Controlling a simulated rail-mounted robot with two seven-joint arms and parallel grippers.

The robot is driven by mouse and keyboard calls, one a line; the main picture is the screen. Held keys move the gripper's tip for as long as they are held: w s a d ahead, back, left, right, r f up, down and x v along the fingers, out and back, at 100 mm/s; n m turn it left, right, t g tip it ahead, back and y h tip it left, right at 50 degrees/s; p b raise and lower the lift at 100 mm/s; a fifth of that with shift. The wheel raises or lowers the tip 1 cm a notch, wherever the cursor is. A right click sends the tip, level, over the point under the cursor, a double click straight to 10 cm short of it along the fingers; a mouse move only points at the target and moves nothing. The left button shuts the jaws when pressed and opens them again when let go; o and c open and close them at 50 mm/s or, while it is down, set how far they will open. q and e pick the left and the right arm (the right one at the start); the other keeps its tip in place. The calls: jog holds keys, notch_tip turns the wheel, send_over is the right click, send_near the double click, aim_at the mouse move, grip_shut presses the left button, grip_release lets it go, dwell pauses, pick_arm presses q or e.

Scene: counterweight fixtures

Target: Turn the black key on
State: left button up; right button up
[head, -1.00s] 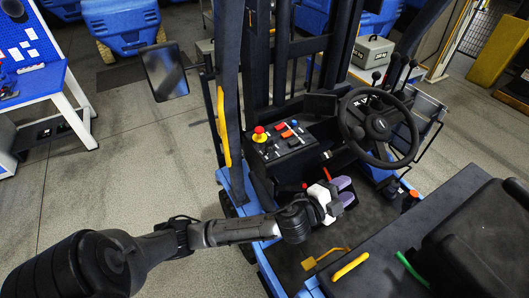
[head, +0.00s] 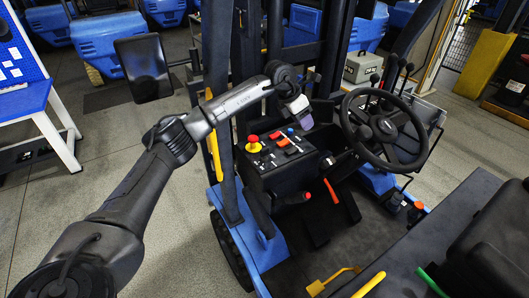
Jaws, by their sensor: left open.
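The black control panel (head: 283,166) stands on the blue forklift, left of the steering wheel. It bears a red button on a yellow base (head: 253,144), an orange switch (head: 282,142) and small red and blue controls. I cannot clearly pick out the black key among the dark parts of the panel. My left gripper (head: 302,122) hangs just above the panel's far right part, pointing down, near the blue control. Its purple-grey fingers hold nothing visible, and the gap between them is hard to see. My right gripper is not in view.
The black steering wheel (head: 383,130) is close on the right, with thin levers (head: 400,75) behind it. The mast post (head: 219,120) rises left of the panel, behind my left arm. A red-handled lever (head: 331,190) stands below the panel. A mirror (head: 144,68) sticks out left.

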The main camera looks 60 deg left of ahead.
aim_at(265, 148)
pick_arm(q)
jog(key=s+a+f+n+g+y, duration=0.25)
jog(key=s+a+g, duration=0.25)
jog(key=s+a, duration=0.35)
jog(key=shift+m, duration=0.35)
jog(key=f, duration=1.2)
jog(key=shift+w+a+f, duration=0.15)
jog(key=shift+a+f, duration=0.1)
jog(key=shift+c, duration=0.3)
grip_shut()
